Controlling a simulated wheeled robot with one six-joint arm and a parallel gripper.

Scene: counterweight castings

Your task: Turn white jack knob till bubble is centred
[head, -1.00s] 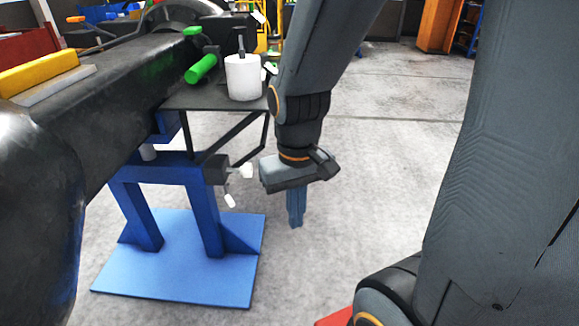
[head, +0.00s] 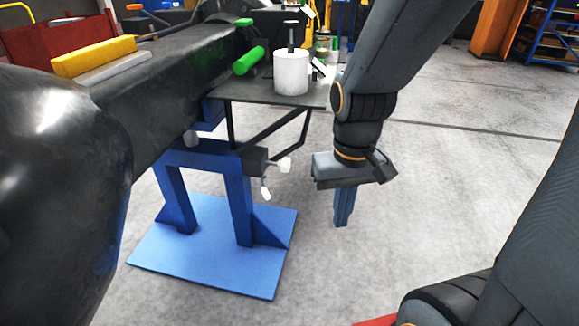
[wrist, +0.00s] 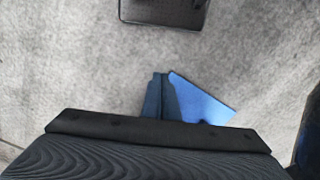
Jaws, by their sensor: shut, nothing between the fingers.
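A white knob (head: 284,165) sticks out to the right from a small black block on the blue stand (head: 203,157). A second white handle piece (head: 266,189) hangs just below it. My gripper (head: 342,222) is right of the knob and lower, pointing down, apart from it and empty. Its blue-grey fingers are shut together, and they also show in the wrist view (wrist: 159,95). A yellow bar (head: 93,56) lies on a grey strip on top of the black casting (head: 170,72). I cannot make out a bubble.
A dark shelf (head: 240,90) above the knob bears a white cylinder (head: 291,72) and a green-handled tool (head: 249,61). The stand's blue base plate (head: 215,250) lies on the floor. Open grey floor (head: 470,170) lies right of my gripper. A blue corner shows beside my fingers in the wrist view.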

